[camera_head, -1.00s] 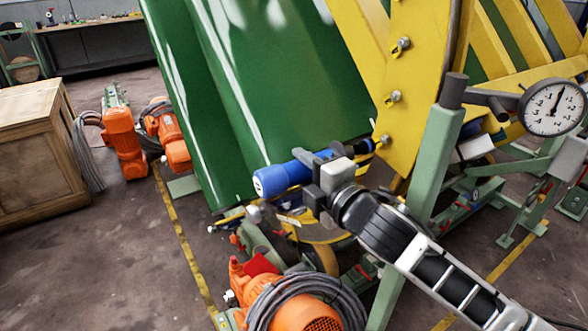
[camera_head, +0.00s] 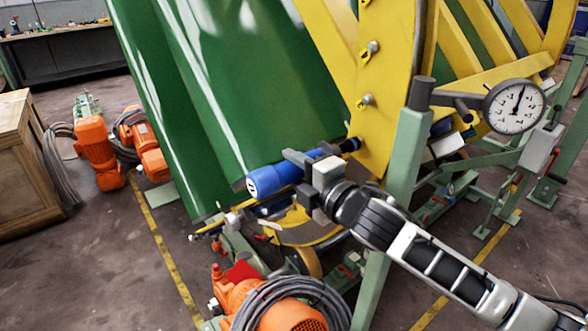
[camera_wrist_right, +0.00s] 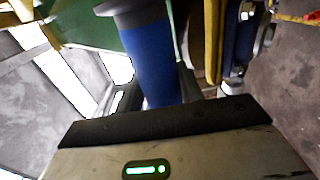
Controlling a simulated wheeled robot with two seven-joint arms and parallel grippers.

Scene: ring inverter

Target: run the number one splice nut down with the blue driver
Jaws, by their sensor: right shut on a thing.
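My right gripper (camera_head: 302,178) is shut on the blue driver (camera_head: 268,181), around the middle of its body. The driver lies nearly level, its rounded end at the left and its dark nose (camera_head: 348,145) at the lower left edge of the yellow plate (camera_head: 385,75). I cannot tell whether the nose sits on a nut. Two splice nuts, an upper one (camera_head: 373,47) and a lower one (camera_head: 367,100), show on the plate above the nose. No number is readable on them. The right wrist view shows the blue driver body (camera_wrist_right: 152,62) beyond the gripper. My left gripper is out of view.
A green post (camera_head: 404,150) with a dial gauge (camera_head: 515,106) stands just right of the driver. A large green sheet (camera_head: 240,85) rises behind. Orange motors (camera_head: 98,153) and a wooden crate (camera_head: 22,165) stand left; another motor (camera_head: 275,305) is below.

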